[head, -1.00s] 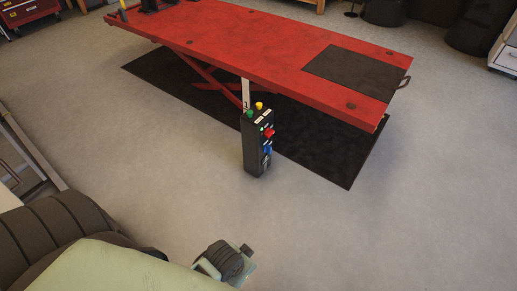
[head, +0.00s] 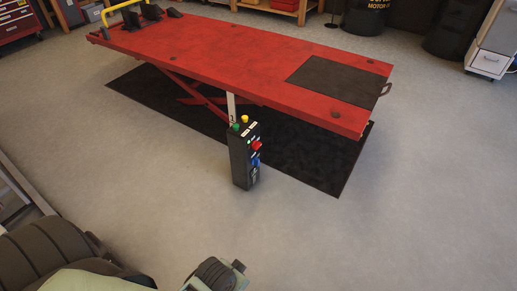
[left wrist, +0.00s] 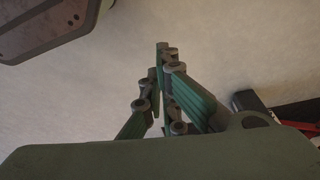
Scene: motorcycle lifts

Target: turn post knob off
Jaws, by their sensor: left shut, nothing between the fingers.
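A black control post (head: 241,165) stands upright on the floor in front of the red lift. It has a green button (head: 235,127) and a yellow button (head: 245,120) on top. A red knob (head: 257,146) and a blue knob (head: 256,162) sit on its right-hand face; their settings are too small to read. My left arm comes in along the bottom of the head view, well short of the post; the fingertips are not clear there. In the left wrist view my left gripper (left wrist: 165,52) is shut and empty over bare floor. My right gripper is out of view.
The red lift table (head: 240,55) stands raised behind the post, over a black mat (head: 325,178). Drums (head: 362,18) and a white cabinet (head: 490,50) stand at the back right. The grey floor around the post's front is clear.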

